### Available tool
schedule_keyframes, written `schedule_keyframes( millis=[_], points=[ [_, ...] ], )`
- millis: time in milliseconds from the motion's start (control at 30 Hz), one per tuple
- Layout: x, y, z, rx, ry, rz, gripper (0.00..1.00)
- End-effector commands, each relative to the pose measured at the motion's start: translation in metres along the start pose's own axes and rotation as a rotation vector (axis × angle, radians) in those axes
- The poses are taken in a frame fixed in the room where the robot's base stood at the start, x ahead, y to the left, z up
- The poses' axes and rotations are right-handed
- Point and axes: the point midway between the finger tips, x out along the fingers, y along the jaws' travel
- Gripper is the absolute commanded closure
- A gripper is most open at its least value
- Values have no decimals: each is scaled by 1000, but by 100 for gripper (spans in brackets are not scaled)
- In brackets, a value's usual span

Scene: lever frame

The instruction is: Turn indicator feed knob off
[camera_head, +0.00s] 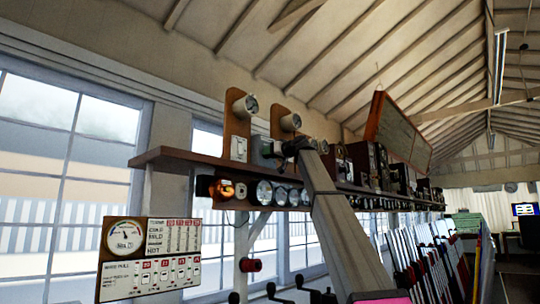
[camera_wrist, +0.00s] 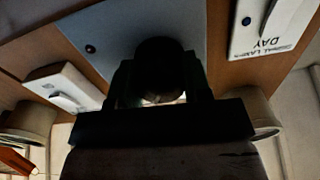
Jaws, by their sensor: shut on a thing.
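In the wrist view a dark round knob (camera_wrist: 158,52) stands on a blue-grey plate (camera_wrist: 112,38) on a wooden board. My gripper (camera_wrist: 158,86) is shut on this knob, with one dark finger on each side. The picture is too dark to show any mark or pointer on the knob, so its setting cannot be read. In the head view my gripper (camera_head: 286,148) is at the shelf, beside a small grey-green box (camera_head: 267,147). The knob itself is hidden there by the gripper and arm.
A white switch plate marked DAY (camera_wrist: 272,28) is right of the knob in the wrist view, and another white switch (camera_wrist: 62,88) is left. The shelf (camera_head: 180,155) carries round instruments. A row of levers (camera_head: 440,258) stands at the lower right.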

Motion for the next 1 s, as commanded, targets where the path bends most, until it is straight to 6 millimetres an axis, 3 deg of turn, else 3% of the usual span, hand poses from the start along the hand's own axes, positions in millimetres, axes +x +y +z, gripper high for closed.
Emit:
schedule_keyframes(
  millis=[167,500,833,1000],
  points=[
    [0,0,0,-35,0,0,79],
    [0,0,0,-330,0,0,79],
    [0,0,0,-356,0,0,79],
    [0,0,0,-467,0,0,79]
  ],
)
